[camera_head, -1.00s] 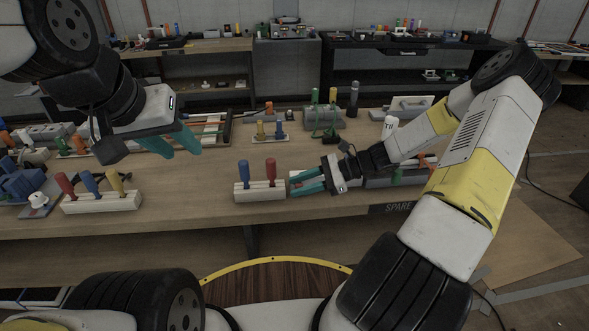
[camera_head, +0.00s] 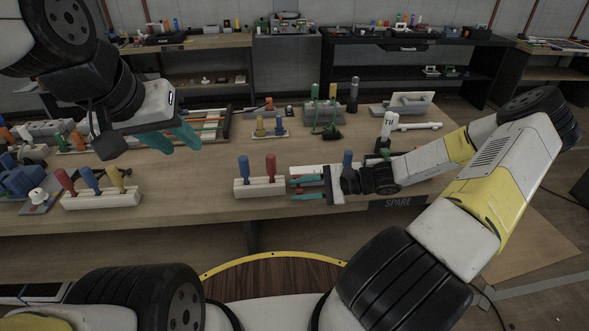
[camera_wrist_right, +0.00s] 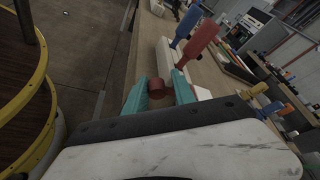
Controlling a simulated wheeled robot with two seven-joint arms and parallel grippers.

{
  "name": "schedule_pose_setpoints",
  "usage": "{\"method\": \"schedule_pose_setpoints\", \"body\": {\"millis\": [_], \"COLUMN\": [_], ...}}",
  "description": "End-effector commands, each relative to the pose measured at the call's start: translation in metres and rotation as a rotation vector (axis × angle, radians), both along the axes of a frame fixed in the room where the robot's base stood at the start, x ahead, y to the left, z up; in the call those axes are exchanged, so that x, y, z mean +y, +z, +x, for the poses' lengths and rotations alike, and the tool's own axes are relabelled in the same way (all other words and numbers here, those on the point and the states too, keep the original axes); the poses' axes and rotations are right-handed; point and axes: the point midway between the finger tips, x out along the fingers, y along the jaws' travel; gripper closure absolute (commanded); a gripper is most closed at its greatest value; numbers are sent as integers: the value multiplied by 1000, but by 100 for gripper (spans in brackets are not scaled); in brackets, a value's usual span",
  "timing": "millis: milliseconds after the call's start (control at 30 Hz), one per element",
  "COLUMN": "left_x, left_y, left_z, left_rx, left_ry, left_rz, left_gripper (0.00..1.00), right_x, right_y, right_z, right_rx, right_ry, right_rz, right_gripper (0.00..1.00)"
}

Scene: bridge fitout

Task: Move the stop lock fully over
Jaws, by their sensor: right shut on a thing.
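My right gripper (camera_head: 305,188) is at the front edge of the bench, pointing left. In the right wrist view its teal fingers (camera_wrist_right: 163,92) are shut on a small red round piece (camera_wrist_right: 156,88). I cannot tell for certain that this piece is the stop lock. Just beyond the fingertips stands a white block (camera_head: 259,188) with an upright blue handle (camera_head: 243,167) and red handle (camera_head: 270,167); these also show in the wrist view. Another white block (camera_head: 311,171) is partly hidden behind my gripper. My left gripper (camera_head: 171,138) is open and empty above the bench's left part.
A white block (camera_head: 100,200) with red, blue and yellow handles stands at the front left. A blue handle (camera_head: 347,158) stands behind my right wrist. Bare bench (camera_head: 200,180) lies between the two front blocks.

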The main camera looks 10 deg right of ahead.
Motion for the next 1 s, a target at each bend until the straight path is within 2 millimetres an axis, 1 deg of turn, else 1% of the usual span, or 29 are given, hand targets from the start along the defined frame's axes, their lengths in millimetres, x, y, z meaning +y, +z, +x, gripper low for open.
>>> {"method": "schedule_pose_setpoints", "body": {"millis": [33,300,767,800,867,1000], "left_x": [0,0,0,0,0,0], "left_y": [0,0,0,0,0,0], "left_z": [0,0,0,0,0,0], "left_rx": [0,0,0,0,0,0], "left_ry": [0,0,0,0,0,0], "left_rz": [0,0,0,0,0,0], "left_gripper": [64,64,64,64,64,64], "right_x": [-1,-2,-2,-2,-2,-2], "right_y": [-4,-8,-9,-9,-8,-8], "right_z": [0,1,2,2,2,1], "right_rx": [-18,-98,-111,-111,-111,-112], "right_ry": [-6,-6,-6,-6,-6,-4], "right_rz": [-2,-6,-6,-6,-6,-4], "right_gripper": [100,100,100,61,51,51]}}
